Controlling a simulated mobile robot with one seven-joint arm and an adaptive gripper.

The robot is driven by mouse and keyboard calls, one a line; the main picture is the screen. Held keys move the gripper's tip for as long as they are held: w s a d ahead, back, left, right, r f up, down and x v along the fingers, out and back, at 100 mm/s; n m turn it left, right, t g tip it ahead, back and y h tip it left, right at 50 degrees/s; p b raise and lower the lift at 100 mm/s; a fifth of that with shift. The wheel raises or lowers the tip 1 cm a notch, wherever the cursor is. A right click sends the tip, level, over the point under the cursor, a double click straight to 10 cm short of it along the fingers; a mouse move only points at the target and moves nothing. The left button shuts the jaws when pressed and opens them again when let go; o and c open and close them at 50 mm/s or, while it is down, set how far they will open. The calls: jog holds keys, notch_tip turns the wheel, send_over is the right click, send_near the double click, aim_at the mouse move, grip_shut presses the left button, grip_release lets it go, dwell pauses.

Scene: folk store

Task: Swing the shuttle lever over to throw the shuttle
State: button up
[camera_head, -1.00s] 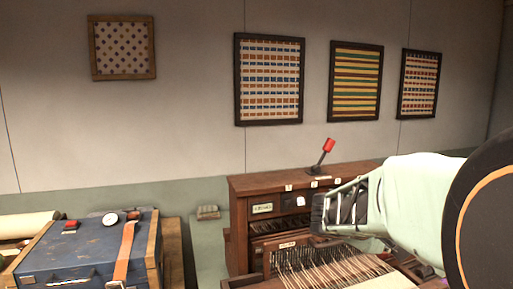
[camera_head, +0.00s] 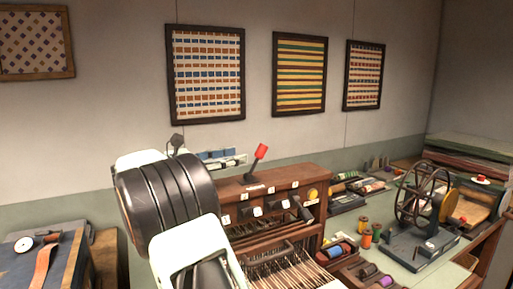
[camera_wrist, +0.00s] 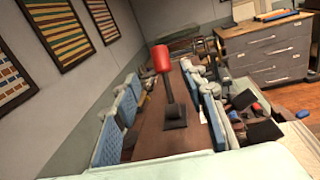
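The shuttle lever (camera_head: 261,152) has a red knob on a dark stem. It stands tilted right on top of the brown wooden loom (camera_head: 312,172) in the head view. My gripper shows in the wrist view (camera_wrist: 166,105) with its two blue-grey finger pads well apart and nothing between them in contact. The lever (camera_wrist: 162,60) shows between the fingers there, apart from both and seemingly beyond them. In the head view my arm hides the left part of the loom and most of the gripper.
A spoked wheel device (camera_head: 422,205) and thread spools (camera_head: 366,240) stand right of the loom. A blue case (camera_head: 35,262) is at the lower left. Framed textiles (camera_head: 206,75) hang on the wall behind. A drawer cabinet (camera_wrist: 268,52) stands beyond in the wrist view.

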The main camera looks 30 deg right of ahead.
aim_at(257, 151)
jog(key=d, duration=0.3)
jog(key=d+p, duration=0.1)
jog(key=d, duration=0.6)
jog(key=shift+w+d, duration=0.2)
jog(key=shift+w, duration=0.1)
grip_shut()
